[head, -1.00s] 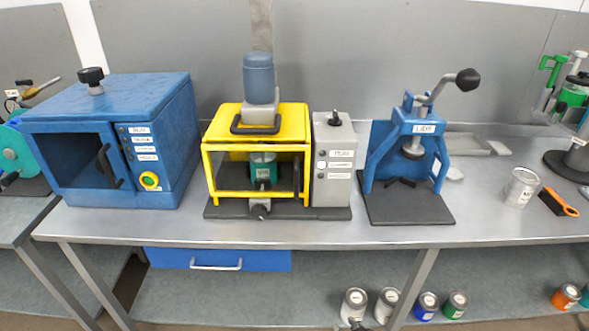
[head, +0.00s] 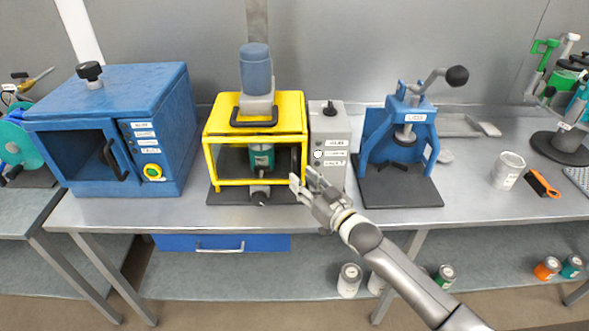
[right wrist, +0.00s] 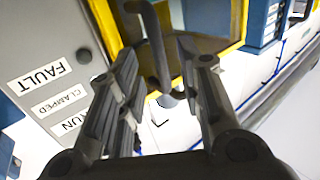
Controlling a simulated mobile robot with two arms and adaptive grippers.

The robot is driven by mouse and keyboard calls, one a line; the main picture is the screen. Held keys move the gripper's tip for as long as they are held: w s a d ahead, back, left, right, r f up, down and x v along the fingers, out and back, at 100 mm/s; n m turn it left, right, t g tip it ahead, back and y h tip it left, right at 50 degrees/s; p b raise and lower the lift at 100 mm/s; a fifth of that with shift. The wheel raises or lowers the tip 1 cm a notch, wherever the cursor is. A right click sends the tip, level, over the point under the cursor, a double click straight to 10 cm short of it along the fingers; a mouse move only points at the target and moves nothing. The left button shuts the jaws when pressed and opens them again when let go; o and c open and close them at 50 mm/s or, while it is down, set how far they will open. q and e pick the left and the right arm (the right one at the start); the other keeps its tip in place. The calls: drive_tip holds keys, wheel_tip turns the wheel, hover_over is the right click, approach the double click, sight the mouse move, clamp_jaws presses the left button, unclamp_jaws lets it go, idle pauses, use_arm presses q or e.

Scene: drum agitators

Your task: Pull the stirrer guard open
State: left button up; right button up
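The stirrer guard (head: 207,165) is a yellow frame with clear panes around the stirrer, and it looks shut. Behind it stands a green tin (head: 262,158) under the blue-grey motor (head: 257,70). A dark upright handle (head: 294,160) is at the guard's right front edge. My right gripper (head: 302,180) is at that corner, low and in front of the grey control box. In the right wrist view the gripper (right wrist: 157,62) is open, with the dark handle (right wrist: 158,75) between its fingers, not clamped. My left gripper is not in view.
The grey control box (head: 330,140) stands right beside the guard; its labels fill the left of the right wrist view. A blue oven (head: 90,130) is at left, a blue press (head: 400,150) at right.

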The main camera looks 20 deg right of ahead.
sight(294, 172)
drive_tip(key=shift+p+x, duration=0.4)
drive_tip(key=shift+x, duration=2)
drive_tip(key=shift+c, duration=0.2)
clamp_jaws()
